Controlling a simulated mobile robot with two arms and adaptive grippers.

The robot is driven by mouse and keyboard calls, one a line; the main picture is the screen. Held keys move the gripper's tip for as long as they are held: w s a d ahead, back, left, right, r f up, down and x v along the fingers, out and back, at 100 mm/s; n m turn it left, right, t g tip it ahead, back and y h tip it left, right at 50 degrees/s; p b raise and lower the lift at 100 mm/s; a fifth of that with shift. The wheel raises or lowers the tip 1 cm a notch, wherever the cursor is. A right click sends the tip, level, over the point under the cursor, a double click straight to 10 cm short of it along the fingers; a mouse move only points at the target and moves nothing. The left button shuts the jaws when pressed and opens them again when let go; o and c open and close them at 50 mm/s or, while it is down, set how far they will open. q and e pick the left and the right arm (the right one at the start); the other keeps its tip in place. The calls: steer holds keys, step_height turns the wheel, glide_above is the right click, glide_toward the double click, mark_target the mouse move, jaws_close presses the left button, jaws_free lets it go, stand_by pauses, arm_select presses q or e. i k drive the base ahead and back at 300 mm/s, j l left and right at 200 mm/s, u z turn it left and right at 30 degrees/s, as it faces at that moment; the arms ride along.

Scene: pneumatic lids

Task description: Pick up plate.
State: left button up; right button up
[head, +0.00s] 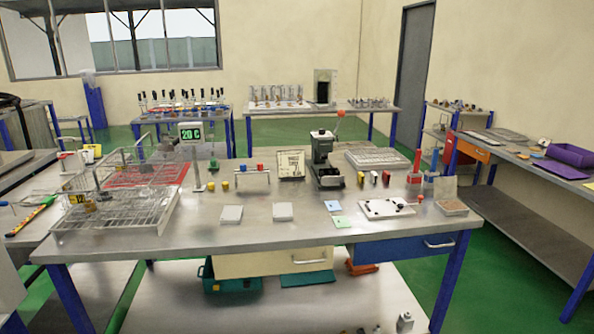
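Neither of my grippers shows in the head view. It is not clear which flat piece is the plate. A white plate with dark fittings (388,208) lies near the front right of the metal workbench (300,234). A small pale square plate (231,214) lies near the bench's front middle. A second pale square plate (283,211) lies just to its right, apart from it. Nothing is seen touching these pieces.
A wire rack (118,210) fills the bench's left. A lever press (325,160) stands behind the plates. Blue and green squares (342,222) lie between the pale plates and the white plate. Red cones (415,168) stand at right. The bench's front strip is clear.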

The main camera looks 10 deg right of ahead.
mark_target(283, 210)
steer(key=l+u, duration=0.1)
steer(key=u, duration=0.4)
steer(key=l+u, duration=0.3)
steer(key=l, duration=0.3)
steer(key=l+u, duration=0.3)
steer(key=l, duration=0.35)
steer(key=k+l+u, duration=0.1)
steer(key=l+u, duration=0.25)
steer(key=l, duration=0.25)
steer(key=k+l, duration=0.1)
steer(key=l, duration=0.4)
steer(key=k+l, duration=0.1)
steer(key=l, duration=0.35)
steer(key=k+l, duration=0.1)
steer(key=l, duration=0.4)
steer(key=k+l, duration=0.1)
steer(key=l, duration=0.35)
steer(key=u, duration=0.05)
